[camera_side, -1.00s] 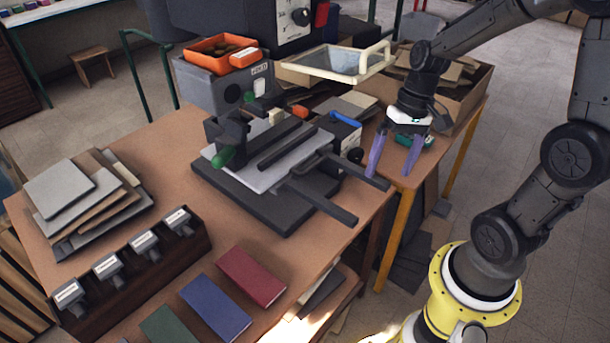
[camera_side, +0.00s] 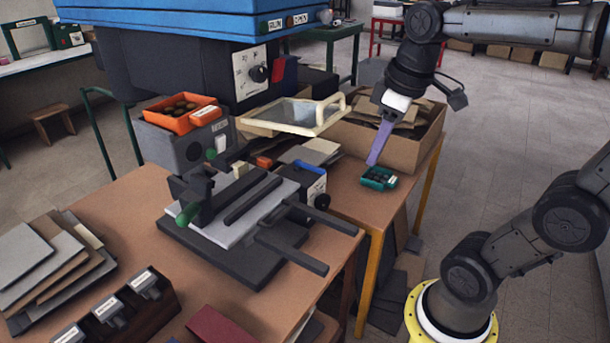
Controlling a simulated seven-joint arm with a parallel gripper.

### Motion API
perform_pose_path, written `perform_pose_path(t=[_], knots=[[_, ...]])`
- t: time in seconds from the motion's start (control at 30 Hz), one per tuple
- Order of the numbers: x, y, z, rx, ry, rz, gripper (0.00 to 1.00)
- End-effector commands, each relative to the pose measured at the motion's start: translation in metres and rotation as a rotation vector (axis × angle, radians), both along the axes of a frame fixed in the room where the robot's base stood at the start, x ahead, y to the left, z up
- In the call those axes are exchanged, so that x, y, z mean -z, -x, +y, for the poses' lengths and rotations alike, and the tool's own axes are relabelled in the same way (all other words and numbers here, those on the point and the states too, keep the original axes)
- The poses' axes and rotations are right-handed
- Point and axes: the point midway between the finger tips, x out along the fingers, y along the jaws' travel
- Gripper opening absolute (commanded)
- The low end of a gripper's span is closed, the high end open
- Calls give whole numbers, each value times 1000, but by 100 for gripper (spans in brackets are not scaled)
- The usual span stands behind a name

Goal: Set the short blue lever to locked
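A short blue lever (camera_side: 310,168) lies along the top of a small box (camera_side: 312,187) with a pale front panel and a round black knob (camera_side: 322,201). The box stands behind the black press-like fixture (camera_side: 238,222). Panel markings are too small to read, so I cannot tell the lever's setting. My gripper (camera_side: 373,164) points down, to the right of the lever and apart from it. Only one purple finger shows clearly, so the opening between the fingers is hidden. Its tip overlaps the back of a small teal tray (camera_side: 379,178) in the picture; contact is unclear.
An open cardboard box (camera_side: 395,150) stands behind my gripper. A cream-framed tray with a handle (camera_side: 300,118) is above and behind the lever. A large machine with a blue top (camera_side: 190,20) and an orange bin (camera_side: 183,112) stand at the back left.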

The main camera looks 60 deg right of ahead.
Motion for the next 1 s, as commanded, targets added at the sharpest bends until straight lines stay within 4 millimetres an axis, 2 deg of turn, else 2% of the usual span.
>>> perform_pose_path(t=[0.03, 0.1, 0.27, 0.43, 0.57, 0.8, 1.0], knots=[[-7, -12, -18, -13, -10, 49, 12], [-16, -27, -39, -63, -27, 101, 0], [-23, -61, -87, -236, -77, 174, 0], [-11, -103, -126, -484, -107, 183, 0], [11, -142, -152, -705, -115, 162, 0], [73, -211, -191, -1139, -111, 82, 0], [117, -243, -208, -1384, -96, 16, 0]])
